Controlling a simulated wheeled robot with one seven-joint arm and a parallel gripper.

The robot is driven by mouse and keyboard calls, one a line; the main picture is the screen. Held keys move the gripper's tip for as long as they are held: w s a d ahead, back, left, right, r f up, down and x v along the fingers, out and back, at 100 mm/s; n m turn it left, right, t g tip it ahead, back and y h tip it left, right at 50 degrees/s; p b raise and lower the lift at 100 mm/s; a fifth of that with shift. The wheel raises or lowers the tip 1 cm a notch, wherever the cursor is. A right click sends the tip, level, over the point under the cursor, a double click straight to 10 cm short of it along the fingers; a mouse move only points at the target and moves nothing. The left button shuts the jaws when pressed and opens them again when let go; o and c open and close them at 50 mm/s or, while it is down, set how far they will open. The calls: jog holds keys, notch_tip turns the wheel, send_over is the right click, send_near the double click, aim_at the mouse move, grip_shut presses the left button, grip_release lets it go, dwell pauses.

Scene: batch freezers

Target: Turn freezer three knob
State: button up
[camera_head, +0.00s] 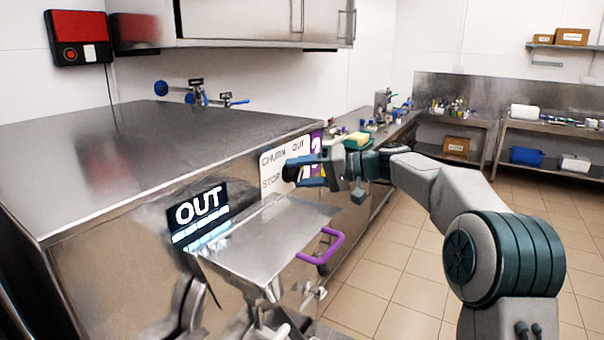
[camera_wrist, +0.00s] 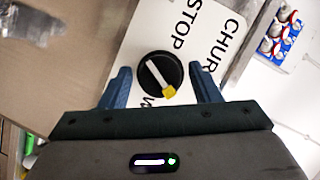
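The freezer knob (camera_wrist: 154,72) is a round black dial with a white pointer bar and a yellow tip, seen in the wrist view on a white label plate (camera_wrist: 187,17). The pointer's yellow tip is toward the lower right of that view, near a partly hidden word. STOP and part of CHURN are readable. My gripper (camera_wrist: 159,70) is open, with one blue finger on each side of the knob; contact cannot be told. In the head view my gripper (camera_head: 292,170) is at the label plate (camera_head: 271,170), beside a purple number 3 marking (camera_head: 316,150), and hides the knob.
The freezer's steel top (camera_head: 170,145) is broad and clear. Below the plate, a steel tray (camera_head: 265,240) and a purple handle (camera_head: 322,247) stick out, with an OUT display (camera_head: 198,212) to the left. Tiled floor (camera_head: 400,270) is open at right.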

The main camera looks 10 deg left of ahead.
jog(key=shift+d, duration=0.1)
jog(key=d+r+b, duration=0.2)
jog(key=d, duration=1.1)
jog(key=shift+d+r+b, duration=0.2)
jog(key=shift+r+b, duration=0.1)
jog(key=shift+r, duration=0.05)
jog(key=s+f+m+t+h, duration=0.1)
jog(key=s+f+m+h, duration=0.2)
jog(key=s+f+h, duration=0.45)
jog(key=s+d+f+m+h, duration=0.1)
jog(key=s+d+f+h, duration=0.1)
jog(key=s+d+f, duration=0.3)
jog(key=s+d+f+t+h, duration=0.1)
jog(key=s+d+f+h, duration=0.2)
jog(key=s, duration=1)
jog(key=s+d+f+m+t+h, duration=0.1)
jog(key=s+d+f+h, duration=0.2)
jog(key=s+d+f, duration=0.5)
jog(key=shift+s+d+f+m, duration=0.3)
jog(key=shift+s+f, duration=0.15)
jog(key=shift+f, duration=0.2)
